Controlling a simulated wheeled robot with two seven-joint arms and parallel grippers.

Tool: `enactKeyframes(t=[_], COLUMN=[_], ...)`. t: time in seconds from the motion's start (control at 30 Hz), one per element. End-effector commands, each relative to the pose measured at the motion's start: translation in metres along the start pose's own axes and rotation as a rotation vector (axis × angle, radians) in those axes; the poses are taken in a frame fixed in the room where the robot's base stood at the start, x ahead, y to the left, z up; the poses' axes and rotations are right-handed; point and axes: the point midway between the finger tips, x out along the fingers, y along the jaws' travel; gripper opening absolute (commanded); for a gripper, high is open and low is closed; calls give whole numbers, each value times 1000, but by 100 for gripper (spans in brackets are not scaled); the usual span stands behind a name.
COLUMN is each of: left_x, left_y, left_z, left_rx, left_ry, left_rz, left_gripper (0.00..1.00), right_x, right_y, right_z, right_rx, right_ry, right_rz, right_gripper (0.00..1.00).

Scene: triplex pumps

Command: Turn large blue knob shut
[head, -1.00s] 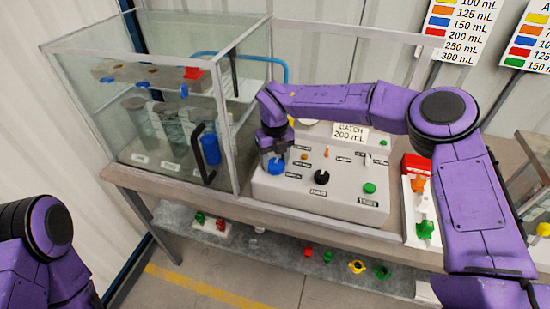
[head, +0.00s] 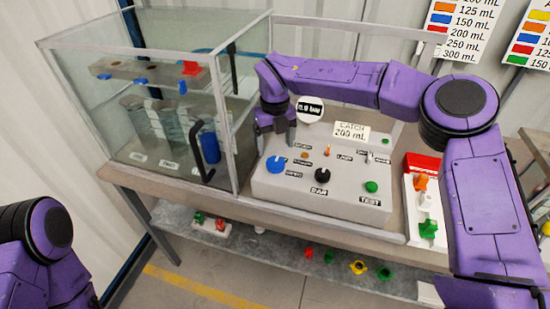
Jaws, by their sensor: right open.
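The large blue knob (head: 275,164) sits at the left end of the light-coloured control panel (head: 318,203). Its top is in plain view, though its exact turn angle is hard to read. My right gripper (head: 276,147) is open, pointing down just behind and above the knob. Its two fingers are spread apart with nothing seen between them, and they look clear of the knob. My left arm (head: 45,240) shows at the lower left, but its gripper is out of the picture.
A glass cabinet (head: 150,95) with jars and small valves stands just left of the panel. The panel also carries a black knob (head: 322,175), a green button (head: 371,187) and small switches. A round gauge (head: 311,108) stands behind. Coloured valves sit to the right and on the lower shelf.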

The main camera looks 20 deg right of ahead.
Motion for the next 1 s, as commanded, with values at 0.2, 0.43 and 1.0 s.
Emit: enactKeyframes(t=[0.2, 0.43, 1.0], left_x=[9, 9, -59], left_y=[1, 1, -5], left_z=[4, 4, -24], left_rx=[0, 0, 0], left_ry=[0, 0, 0], left_rz=[0, 0, 0], left_gripper=[0, 0, 0], right_x=[-38, -47, -120], right_y=[1, 0, 0], right_z=[0, 0, 0], right_rx=[0, -1, -1], right_ry=[0, 3, 2], right_rz=[-1, 0, 0], right_gripper=[82, 82, 82])
